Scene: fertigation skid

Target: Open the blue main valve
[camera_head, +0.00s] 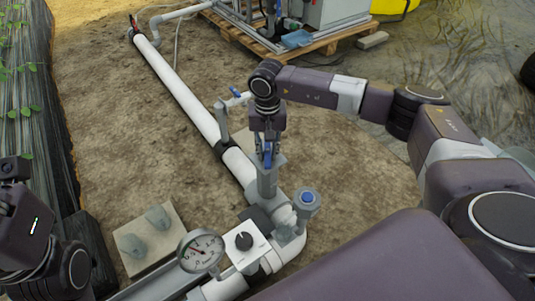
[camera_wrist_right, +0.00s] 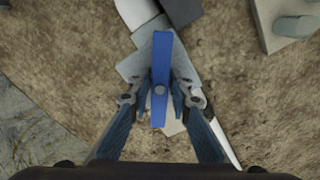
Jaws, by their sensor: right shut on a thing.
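The blue main valve's lever (camera_head: 267,155) sits on top of a grey valve body (camera_head: 267,182) on the white pipe line. In the right wrist view the blue lever (camera_wrist_right: 161,65) is a long flat bar with a round pivot, running up the picture, at an angle to the pipe beneath. My right gripper (camera_head: 267,140) points down over the valve. It is shut on the lever, with its fingers (camera_wrist_right: 160,100) on either side near the pivot. Part of my left arm shows at the left edge; its gripper fingers are not visible.
A pressure gauge (camera_head: 201,251), a white box with a black knob (camera_head: 244,243) and a blue-capped fitting (camera_head: 308,199) stand close in front. A smaller blue-handled valve (camera_head: 236,93) stands behind. A pallet skid (camera_head: 275,41) is at the back. Bare soil lies left of the pipe.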

